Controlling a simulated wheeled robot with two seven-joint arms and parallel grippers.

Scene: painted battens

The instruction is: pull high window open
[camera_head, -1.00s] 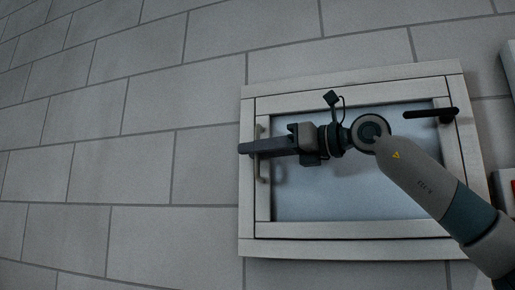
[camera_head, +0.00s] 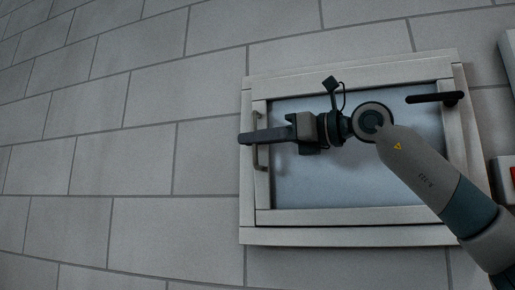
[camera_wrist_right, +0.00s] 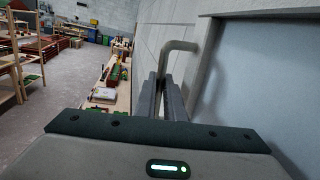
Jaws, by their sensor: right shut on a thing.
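The high window has a pale outer frame (camera_head: 350,236) and a sash (camera_head: 340,216) with a bluish-grey pane (camera_head: 330,180). A metal bar pull handle (camera_head: 261,158) stands upright on the sash's left side. A black lever (camera_head: 435,98) sits at the upper right, pointing left. My right gripper (camera_head: 248,137) reaches across the pane from the right and is shut on the pull handle. In the right wrist view the bent end of the handle (camera_wrist_right: 180,46) rises between the fingers (camera_wrist_right: 162,95). Whether the sash stands slightly ajar is hard to tell. My left gripper is not in view.
A grey block wall (camera_head: 120,150) surrounds the window, with bare space on its left. A box with a red part (camera_head: 507,178) is at the right edge. The right wrist view shows a long cluttered bench (camera_wrist_right: 110,90), wooden racks (camera_wrist_right: 15,65) and open floor (camera_wrist_right: 60,75).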

